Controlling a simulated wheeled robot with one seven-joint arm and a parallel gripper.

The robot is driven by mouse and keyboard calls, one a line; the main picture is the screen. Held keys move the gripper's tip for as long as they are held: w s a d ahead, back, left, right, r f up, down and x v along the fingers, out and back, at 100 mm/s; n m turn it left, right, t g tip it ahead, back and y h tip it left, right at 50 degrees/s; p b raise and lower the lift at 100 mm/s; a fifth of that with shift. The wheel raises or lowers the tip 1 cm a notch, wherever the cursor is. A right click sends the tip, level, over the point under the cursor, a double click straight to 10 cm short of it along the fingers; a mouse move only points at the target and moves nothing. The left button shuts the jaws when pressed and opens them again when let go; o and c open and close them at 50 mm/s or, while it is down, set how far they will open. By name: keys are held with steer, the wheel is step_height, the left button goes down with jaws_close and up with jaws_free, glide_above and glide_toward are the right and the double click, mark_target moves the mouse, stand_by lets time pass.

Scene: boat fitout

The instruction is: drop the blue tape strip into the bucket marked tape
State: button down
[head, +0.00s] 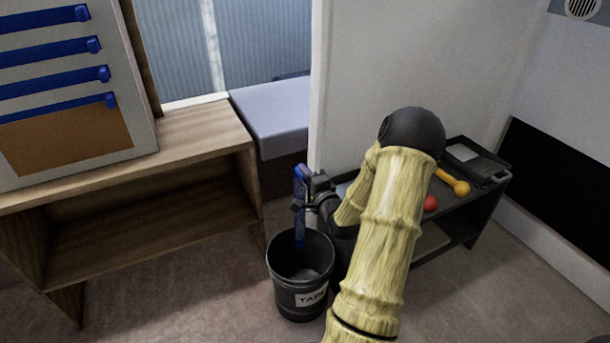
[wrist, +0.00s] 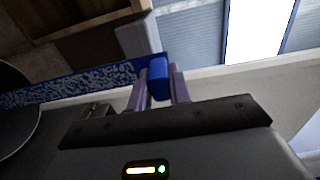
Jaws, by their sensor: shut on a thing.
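The blue tape strip (head: 300,215) hangs down from my gripper (head: 304,192) in the head view, its lower end at the bucket's opening. My gripper is shut on the strip's thick blue end tab (wrist: 158,78), which sits between the two fingers in the wrist view. The strip (wrist: 75,85) runs left from there, its face mottled. The black bucket (head: 296,296) with a white label reading TAPE stands on the floor under the strip. The bucket's rim (wrist: 38,125) also shows at the left in the wrist view. I cannot tell whether the strip touches the bucket.
A wooden bench (head: 150,225) stands left of the bucket, bearing a panel (head: 75,140) with several blue strips. A dark shelf (head: 470,212) at right holds a tray, a yellow-handled tool (head: 452,182) and a red ball (head: 430,203). A partition wall (head: 410,65) rises behind.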

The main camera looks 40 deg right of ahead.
step_height(320, 180, down, 28)
steer(key=b, duration=2.5)
steer(key=shift+w+r, duration=0.1)
steer(key=c, duration=0.6)
jaws_free()
steer(key=p, duration=0.1)
glide_toward(300, 230)
steer(key=shift+s+a, duration=0.2)
steer(key=shift+s, duration=0.45)
